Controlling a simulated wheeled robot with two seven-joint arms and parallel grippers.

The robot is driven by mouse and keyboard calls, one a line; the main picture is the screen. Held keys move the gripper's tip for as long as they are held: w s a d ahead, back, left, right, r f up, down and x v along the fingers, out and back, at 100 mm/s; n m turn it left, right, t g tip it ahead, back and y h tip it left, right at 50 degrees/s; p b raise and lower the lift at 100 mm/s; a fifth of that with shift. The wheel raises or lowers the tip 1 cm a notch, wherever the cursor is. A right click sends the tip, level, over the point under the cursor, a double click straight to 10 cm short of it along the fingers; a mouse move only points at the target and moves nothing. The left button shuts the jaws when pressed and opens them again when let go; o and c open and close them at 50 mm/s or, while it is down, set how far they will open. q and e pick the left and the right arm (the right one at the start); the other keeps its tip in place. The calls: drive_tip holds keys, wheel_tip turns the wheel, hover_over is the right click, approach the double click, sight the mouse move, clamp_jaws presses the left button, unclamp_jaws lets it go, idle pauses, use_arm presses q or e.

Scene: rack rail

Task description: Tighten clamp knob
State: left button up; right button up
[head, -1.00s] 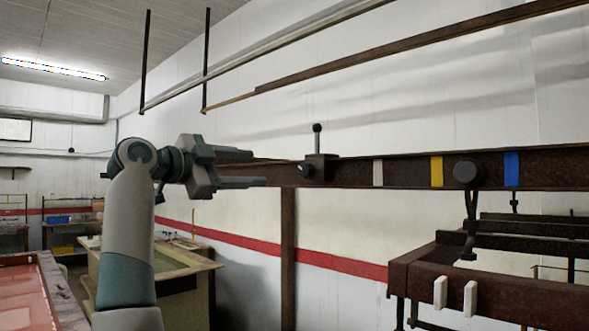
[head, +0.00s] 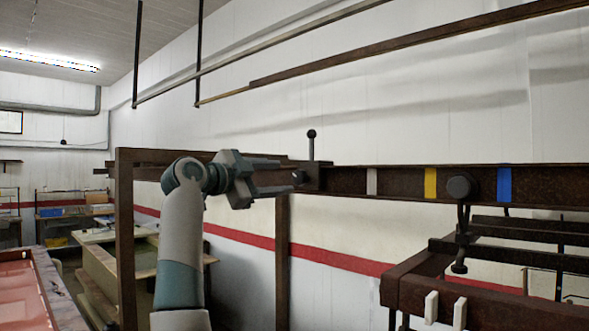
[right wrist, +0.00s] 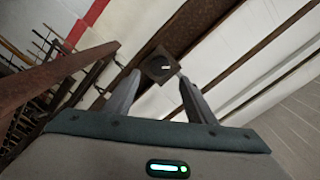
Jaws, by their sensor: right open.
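A dark clamp block (head: 314,177) sits on the brown rail (head: 400,180), with an upright ball-topped lever (head: 311,146). Its small dark knob (head: 298,177) is on the side toward my right gripper (head: 287,177). In the right wrist view, the round knob (right wrist: 159,68) with a pale mark shows on the square block, between and beyond the fingertips of my right gripper (right wrist: 160,76). That gripper is open, one finger above and one below the knob's level in the head view; I cannot tell if they touch it. My left gripper is not in view.
White, yellow (head: 430,183) and blue (head: 504,183) bands mark the rail. A round black piece (head: 460,187) with a hanging hook is on it between yellow and blue. A brown post (head: 125,240) stands at left, and a brown frame (head: 460,290) is at lower right.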

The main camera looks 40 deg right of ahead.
sight(298, 177)
drive_tip(key=d+p, duration=0.1)
drive_tip(key=d, duration=0.1)
drive_tip(key=d+p, duration=0.1)
drive_tip(key=d, duration=0.1)
drive_tip(key=d+p, duration=0.1)
drive_tip(key=d, duration=0.1)
drive_tip(key=shift+w+d, duration=0.3)
drive_tip(key=c, duration=1)
